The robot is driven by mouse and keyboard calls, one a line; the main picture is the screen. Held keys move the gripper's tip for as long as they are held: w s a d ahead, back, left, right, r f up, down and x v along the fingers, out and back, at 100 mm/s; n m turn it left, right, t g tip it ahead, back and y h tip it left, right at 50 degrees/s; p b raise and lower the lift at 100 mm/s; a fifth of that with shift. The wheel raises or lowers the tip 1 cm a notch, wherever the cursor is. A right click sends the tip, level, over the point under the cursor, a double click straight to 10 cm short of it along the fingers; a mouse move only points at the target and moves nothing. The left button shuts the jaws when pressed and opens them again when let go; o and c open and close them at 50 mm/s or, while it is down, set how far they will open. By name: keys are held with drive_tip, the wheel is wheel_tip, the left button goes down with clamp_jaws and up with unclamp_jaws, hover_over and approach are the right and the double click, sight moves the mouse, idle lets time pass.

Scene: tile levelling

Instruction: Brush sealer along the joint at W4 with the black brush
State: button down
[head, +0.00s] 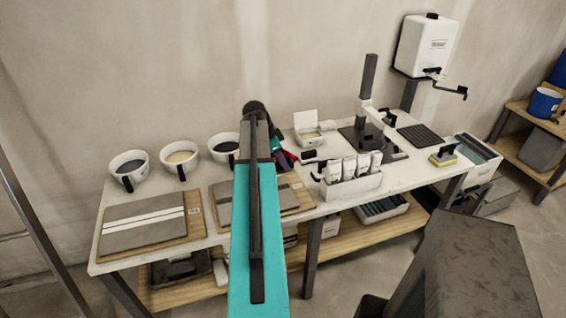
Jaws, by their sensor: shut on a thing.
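My gripper (284,159) shows only in part, just past the right side of my teal arm, low over the back of the bench. A short black handle (308,156) shows right beside it and looks like the black brush. The jaws and the bristles are too small or hidden to make out. Two grey tile boards lie on the bench, each with a small label too small to read. The left board (135,236) has pale strips across it. The right board (288,197) is partly hidden by my arm. I cannot tell which joint is W4.
Three white pots (129,166) stand behind the boards, one partly behind my arm. A rack of white bottles (352,187), a dark stand (369,140), an open white box (313,137) and a yellow-black block (443,155) crowd the right half. A white dispenser (425,45) hangs beyond.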

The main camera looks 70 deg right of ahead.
drive_tip(key=shift+f+b, duration=1.45)
drive_tip(key=shift+f, duration=1.85)
drive_tip(key=shift+w+f+b, duration=0.1)
drive_tip(key=shift+f+b, duration=0.4)
drive_tip(key=shift+f, duration=0.15)
drive_tip(key=shift+w+a, duration=0.1)
drive_tip(key=shift+w+a+f, duration=0.1)
drive_tip(key=shift+w+a, duration=0.55)
drive_tip(key=shift+w, duration=0.05)
drive_tip(key=shift+w+a, duration=0.1)
drive_tip(key=shift+w+a, duration=0.55)
drive_tip(key=shift+w, duration=0.25)
drive_tip(key=shift+w+a+r, duration=0.2)
drive_tip(key=shift+w+a, duration=0.3)
drive_tip(key=shift+w, duration=0.15)
